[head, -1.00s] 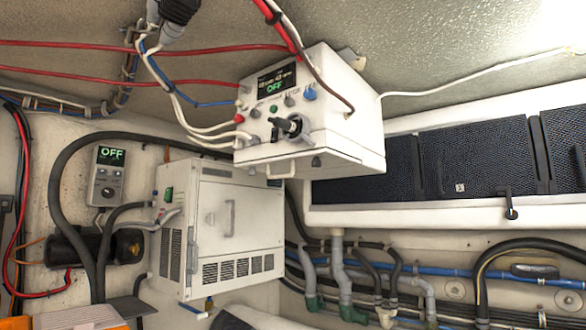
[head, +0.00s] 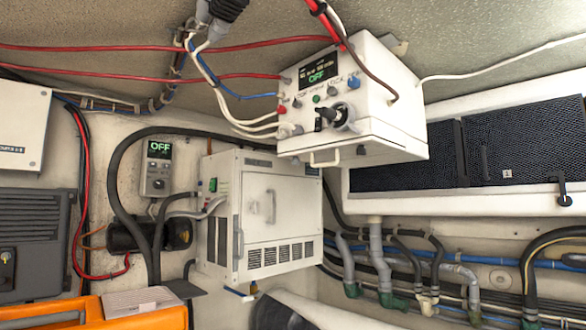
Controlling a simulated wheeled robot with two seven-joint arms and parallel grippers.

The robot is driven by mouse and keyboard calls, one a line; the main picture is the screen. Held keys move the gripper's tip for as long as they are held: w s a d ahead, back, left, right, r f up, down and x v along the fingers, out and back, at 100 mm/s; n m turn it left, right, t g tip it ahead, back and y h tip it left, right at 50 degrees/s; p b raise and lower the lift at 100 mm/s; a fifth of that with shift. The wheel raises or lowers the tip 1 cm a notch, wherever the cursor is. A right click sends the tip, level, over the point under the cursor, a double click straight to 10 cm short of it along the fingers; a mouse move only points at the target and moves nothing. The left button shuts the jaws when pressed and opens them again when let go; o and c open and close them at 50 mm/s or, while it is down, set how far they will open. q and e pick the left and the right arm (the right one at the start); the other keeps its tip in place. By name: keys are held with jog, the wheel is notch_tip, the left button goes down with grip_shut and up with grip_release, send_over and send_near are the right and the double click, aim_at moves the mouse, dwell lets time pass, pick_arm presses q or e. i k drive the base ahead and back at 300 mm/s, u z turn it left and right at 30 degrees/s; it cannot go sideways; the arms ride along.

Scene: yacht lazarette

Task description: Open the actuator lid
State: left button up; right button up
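A white control box (head: 385,95) hangs at upper centre, with a display reading OFF, coloured knobs and a black switch lever. A shallow lid-like lower section (head: 375,155) with a small white handle (head: 325,158) sits flush under it, looking closed. Below and left, a white vented cabinet (head: 292,225) has a front door with a vertical handle (head: 270,205); this door looks closed. No readable label shows which of these is the actuator. Neither of my grippers is in view.
Red, white and blue cables cross in front of the wall and run to the control box. A small OFF controller (head: 156,170) is on the left wall. An orange case (head: 100,312) stands at lower left. Pipes and hoses (head: 385,270) line the lower right, below dark mesh panels (head: 520,145).

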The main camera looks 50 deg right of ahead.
aim_at(346, 149)
jog(key=i, duration=0.25)
jog(key=z, duration=1.05)
